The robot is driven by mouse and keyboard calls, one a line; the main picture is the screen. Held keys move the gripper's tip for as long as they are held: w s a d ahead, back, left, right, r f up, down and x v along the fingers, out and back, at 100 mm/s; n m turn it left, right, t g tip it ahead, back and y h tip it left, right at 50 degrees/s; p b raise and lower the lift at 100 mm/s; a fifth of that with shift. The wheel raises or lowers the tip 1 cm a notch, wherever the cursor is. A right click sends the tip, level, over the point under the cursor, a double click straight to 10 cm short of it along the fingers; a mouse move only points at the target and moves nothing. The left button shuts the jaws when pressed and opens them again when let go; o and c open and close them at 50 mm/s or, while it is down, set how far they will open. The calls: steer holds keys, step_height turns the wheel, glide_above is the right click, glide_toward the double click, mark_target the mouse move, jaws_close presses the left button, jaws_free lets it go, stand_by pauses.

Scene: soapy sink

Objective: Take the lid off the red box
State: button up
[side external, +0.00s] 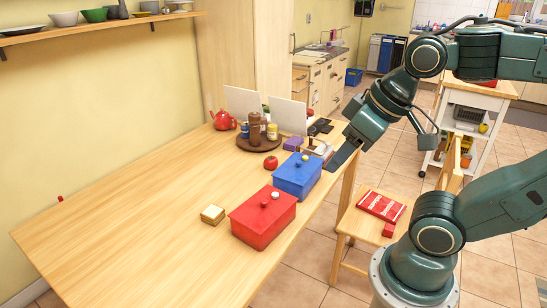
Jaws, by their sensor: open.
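The red box (262,229) stands on the wooden table near its right edge, with its red lid (259,208) on top. A small round red knob (263,203) and a small pale round piece (275,196) show on the lid. A blue box (297,178) with a similar lid stands just behind it. My gripper (336,160) is open, above the table's right edge beside the blue box, away from the red box. Its fingers are dark and small in this view, and I see nothing held between them.
A tomato (270,162) and a round brown tray (244,144) with bottles are behind. A chair (352,222) stands right of the table. The table's left and front are clear.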

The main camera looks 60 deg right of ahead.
steer(key=w+d+f+m+g+y, duration=0.1)
steer(key=w+d+m+g, duration=0.1)
steer(key=w+m, duration=0.4)
steer(key=w+d+f+m+g, duration=0.1)
steer(key=w+d+m, duration=0.15)
steer(key=w, duration=0.65)
steer(key=w+d+f+m+g+y, duration=0.1)
steer(key=w+d+f+m, duration=0.3)
steer(key=d+f+m, duration=0.1)
steer(key=w+d+f+m+g+y, duration=0.1)
steer(key=w+d+f+m, duration=0.3)
steer(key=f, duration=0.4)
steer(key=shift+w+d+f+m+y, duration=0.2)
steer(key=shift+w+d+m+y, duration=0.15)
steer(key=shift+d+m+y, duration=0.7)
steer(key=shift+d+f+n+h, duration=0.1)
steer(key=shift+d+n+h, duration=0.05)
steer(key=shift+n+h, duration=0.15)
glide_toward(264, 205)
steer(key=shift+w+f, duration=0.25)
steer(key=shift+f, duration=0.45)
steer(key=shift+w+f, duration=0.25)
steer(key=shift+f, duration=0.4)
